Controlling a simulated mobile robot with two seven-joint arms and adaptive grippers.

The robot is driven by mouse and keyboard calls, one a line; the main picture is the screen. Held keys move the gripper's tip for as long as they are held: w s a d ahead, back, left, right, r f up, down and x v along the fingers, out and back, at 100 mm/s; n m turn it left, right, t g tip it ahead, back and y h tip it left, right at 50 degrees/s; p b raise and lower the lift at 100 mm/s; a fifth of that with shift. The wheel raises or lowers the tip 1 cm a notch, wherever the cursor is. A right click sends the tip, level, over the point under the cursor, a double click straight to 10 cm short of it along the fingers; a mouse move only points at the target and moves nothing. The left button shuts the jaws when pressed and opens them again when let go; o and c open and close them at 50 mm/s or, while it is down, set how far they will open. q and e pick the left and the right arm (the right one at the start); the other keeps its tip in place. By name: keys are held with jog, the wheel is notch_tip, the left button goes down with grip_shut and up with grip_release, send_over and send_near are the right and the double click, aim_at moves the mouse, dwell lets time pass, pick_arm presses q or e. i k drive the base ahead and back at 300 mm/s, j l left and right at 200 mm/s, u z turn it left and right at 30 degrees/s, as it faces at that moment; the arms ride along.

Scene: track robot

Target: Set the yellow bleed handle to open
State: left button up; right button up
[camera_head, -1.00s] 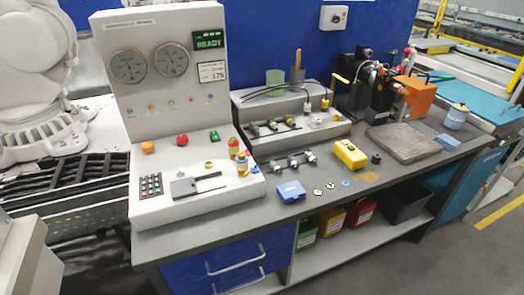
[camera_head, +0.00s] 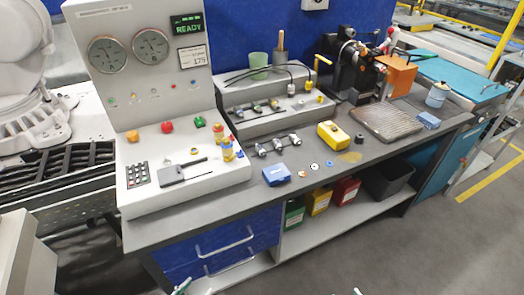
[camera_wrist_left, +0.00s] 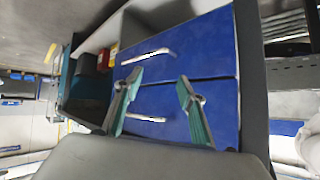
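A teal tip of the left gripper (camera_head: 182,287) shows at the bottom of the head view, far below the handle. Another teal tip (camera_head: 356,292) at the bottom edge is probably my right gripper, mostly hidden.
The grey control console (camera_head: 140,60) stands at the left of the bench. A yellow box (camera_head: 333,135), a blue box (camera_head: 276,175) and a ribbed tray (camera_head: 388,122) lie on the bench top. Open floor (camera_head: 400,240) is in front of the bench.

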aim_at(319, 57)
jog(key=i+l+u, duration=0.1)
jog(key=l, duration=0.35)
jog(key=i+l+u, duration=0.1)
jog(key=l, duration=0.35)
jog(key=i+l+u, duration=0.1)
jog(key=l, duration=0.35)
jog(key=i+l+u, duration=0.1)
jog(key=l, duration=0.4)
jog(key=i+l+u, duration=0.1)
jog(key=l, duration=0.35)
jog(key=i, duration=0.1)
